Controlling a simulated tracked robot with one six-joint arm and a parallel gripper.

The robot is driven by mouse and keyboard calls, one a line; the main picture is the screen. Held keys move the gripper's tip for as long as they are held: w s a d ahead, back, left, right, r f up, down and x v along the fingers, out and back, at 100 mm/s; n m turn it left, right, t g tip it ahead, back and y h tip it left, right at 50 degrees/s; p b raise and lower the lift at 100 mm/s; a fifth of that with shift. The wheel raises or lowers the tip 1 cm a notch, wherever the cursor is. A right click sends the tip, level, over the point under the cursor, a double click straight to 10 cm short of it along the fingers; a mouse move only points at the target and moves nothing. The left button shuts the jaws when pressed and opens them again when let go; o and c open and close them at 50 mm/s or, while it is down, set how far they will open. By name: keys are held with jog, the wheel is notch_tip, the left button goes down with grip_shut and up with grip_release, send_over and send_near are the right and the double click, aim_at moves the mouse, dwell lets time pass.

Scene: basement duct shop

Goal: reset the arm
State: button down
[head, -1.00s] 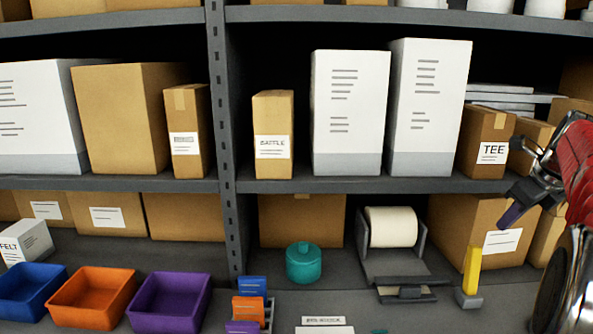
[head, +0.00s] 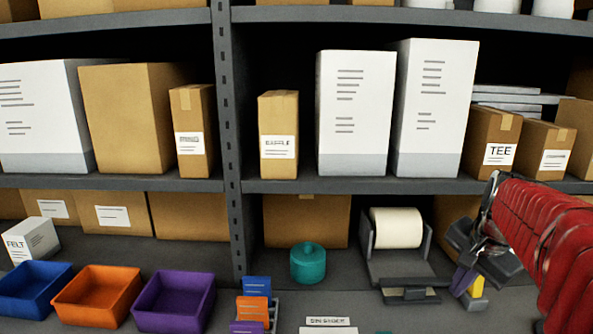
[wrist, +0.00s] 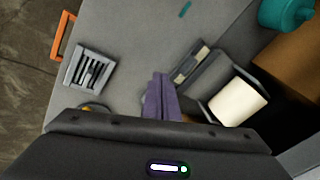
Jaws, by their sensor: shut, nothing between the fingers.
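My gripper (head: 465,278) is at the right of the head view, at the end of my red-sleeved arm, above the bench. Its purple fingers are together with nothing between them. In the wrist view the purple fingers of my gripper (wrist: 160,95) point over the grey bench, near the roll holder.
A paper roll (head: 395,228) in a grey holder and a teal pot (head: 308,263) stand left of my gripper. Blue (head: 35,288), orange (head: 97,296) and purple (head: 173,302) bins sit farther left. Boxes, including TEE (head: 489,142), line the shelf above. A slotted grey block (wrist: 90,69) lies near the bench edge.

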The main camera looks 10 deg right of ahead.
jog(key=s+a+f+n, duration=0.1)
jog(key=s+a+n, duration=0.3)
jog(key=a, duration=0.5)
jog(key=s+a+f+n+t, duration=0.1)
jog(key=s+a+n, duration=0.2)
jog(key=a+n, duration=0.3)
jog(key=s+a+f+n+y, duration=0.1)
jog(key=s+a+n, duration=0.3)
jog(key=a, duration=0.8)
jog(key=shift+s+f+n+t, duration=0.35)
jog(key=shift+f+n+t, duration=0.05)
jog(key=shift+f, duration=0.15)
jog(key=shift+s, duration=0.1)
